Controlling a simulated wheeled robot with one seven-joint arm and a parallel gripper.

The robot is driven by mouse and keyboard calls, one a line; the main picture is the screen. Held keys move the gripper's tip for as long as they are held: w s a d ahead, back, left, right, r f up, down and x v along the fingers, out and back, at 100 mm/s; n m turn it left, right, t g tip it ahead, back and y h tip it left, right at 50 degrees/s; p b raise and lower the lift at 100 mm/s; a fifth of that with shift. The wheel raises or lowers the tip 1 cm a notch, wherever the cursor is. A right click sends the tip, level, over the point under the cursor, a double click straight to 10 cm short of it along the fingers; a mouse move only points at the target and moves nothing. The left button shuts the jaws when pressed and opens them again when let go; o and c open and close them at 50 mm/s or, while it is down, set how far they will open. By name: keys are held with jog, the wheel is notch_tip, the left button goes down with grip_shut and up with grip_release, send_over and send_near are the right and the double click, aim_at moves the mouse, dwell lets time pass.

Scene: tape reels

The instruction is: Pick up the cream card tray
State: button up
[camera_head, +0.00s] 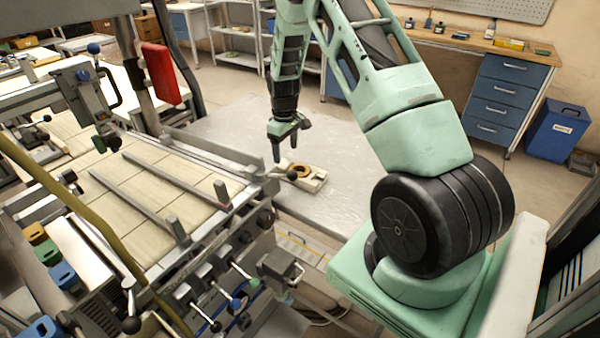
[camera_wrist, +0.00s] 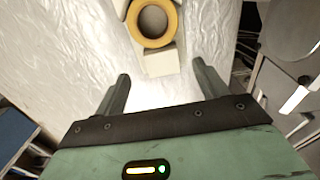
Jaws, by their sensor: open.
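The cream card tray (camera_head: 317,183) lies on the pale, wrinkled sheet-like surface, with a yellow-brown tape ring (camera_head: 299,171) on it. In the wrist view the tray (camera_wrist: 161,63) shows at the top centre, its near end just beyond and between the fingertips, with the ring (camera_wrist: 153,42) on it. The tray's far end is cut off there. My gripper (camera_head: 289,139) is open and empty, pointing down above the tray. In the wrist view its two fingers (camera_wrist: 160,73) stand apart on either side of the picture's middle, not touching the tray.
A machine with a slatted bed (camera_head: 140,190), metal rails and several knobbed levers stands at left, close to the tray. A blue drawer cabinet (camera_head: 508,93) and blue bin (camera_head: 558,130) stand at back right. The pale surface (camera_head: 235,125) is mostly clear.

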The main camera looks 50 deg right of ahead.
aim_at(287, 165)
jog(key=f, duration=0.1)
jog(key=f+p, duration=0.1)
jog(key=f, duration=0.1)
jog(key=f+p, duration=0.1)
jog(key=shift+s+a+f, duration=0.1)
jog(key=shift+s+f, duration=0.1)
jog(key=shift+s, duration=0.1)
jog(key=shift+f, duration=0.6)
jog(key=c, duration=1.2)
